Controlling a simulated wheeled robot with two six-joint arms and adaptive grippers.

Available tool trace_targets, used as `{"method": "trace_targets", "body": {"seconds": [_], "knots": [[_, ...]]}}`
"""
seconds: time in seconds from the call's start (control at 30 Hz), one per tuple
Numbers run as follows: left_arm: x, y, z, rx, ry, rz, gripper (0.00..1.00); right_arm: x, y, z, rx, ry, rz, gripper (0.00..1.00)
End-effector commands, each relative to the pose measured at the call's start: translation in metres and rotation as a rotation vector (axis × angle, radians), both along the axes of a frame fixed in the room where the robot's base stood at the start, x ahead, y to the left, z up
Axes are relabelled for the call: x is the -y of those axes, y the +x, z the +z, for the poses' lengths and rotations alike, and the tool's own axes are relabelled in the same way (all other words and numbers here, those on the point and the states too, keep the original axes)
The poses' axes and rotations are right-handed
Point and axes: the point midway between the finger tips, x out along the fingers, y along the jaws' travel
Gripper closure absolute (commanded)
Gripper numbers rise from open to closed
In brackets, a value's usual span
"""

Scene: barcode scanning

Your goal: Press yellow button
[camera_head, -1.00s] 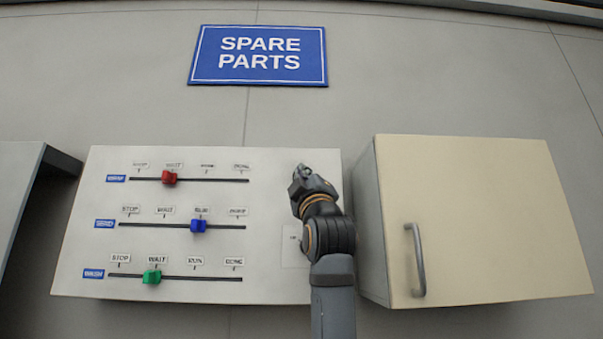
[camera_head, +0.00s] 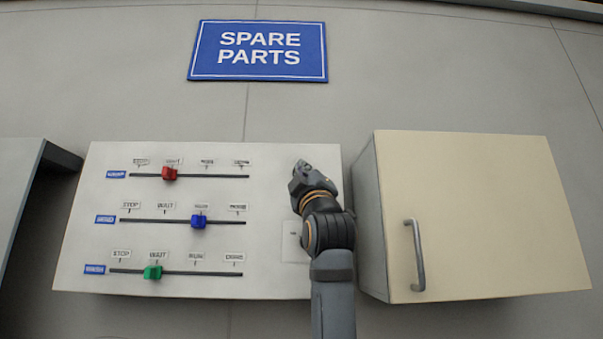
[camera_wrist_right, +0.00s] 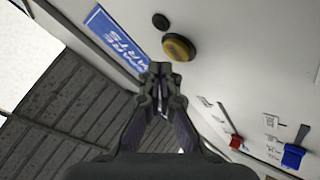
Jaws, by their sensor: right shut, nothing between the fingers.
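The yellow button (camera_wrist_right: 179,47) is a round dark-yellow knob on the white panel (camera_head: 75,250), seen in the right wrist view beside a small black round part (camera_wrist_right: 160,20). In the head view the button is hidden, and my right arm covers that side of the panel. My right gripper (camera_head: 301,165) is in front of the panel's upper right part. In the right wrist view its fingertips (camera_wrist_right: 160,70) are together and empty, just below the button in the picture. I cannot tell whether they touch it. My left gripper is not in view.
The panel carries three sliders with a red knob (camera_head: 169,174), a blue knob (camera_head: 198,222) and a green knob (camera_head: 153,272). A cream cabinet (camera_head: 490,215) with a grey handle (camera_head: 415,255) hangs close to the right. A blue SPARE PARTS sign (camera_head: 260,51) is above.

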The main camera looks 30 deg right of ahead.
Motion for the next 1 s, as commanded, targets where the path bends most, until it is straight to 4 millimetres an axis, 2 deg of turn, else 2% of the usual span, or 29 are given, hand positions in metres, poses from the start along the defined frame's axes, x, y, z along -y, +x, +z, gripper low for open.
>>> {"method": "trace_targets", "body": {"seconds": [1.0], "knots": [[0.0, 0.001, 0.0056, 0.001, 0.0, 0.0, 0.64, 0.0045, 0.0072, 0.0001, 0.0, 0.0, 0.0, 1.0]]}}
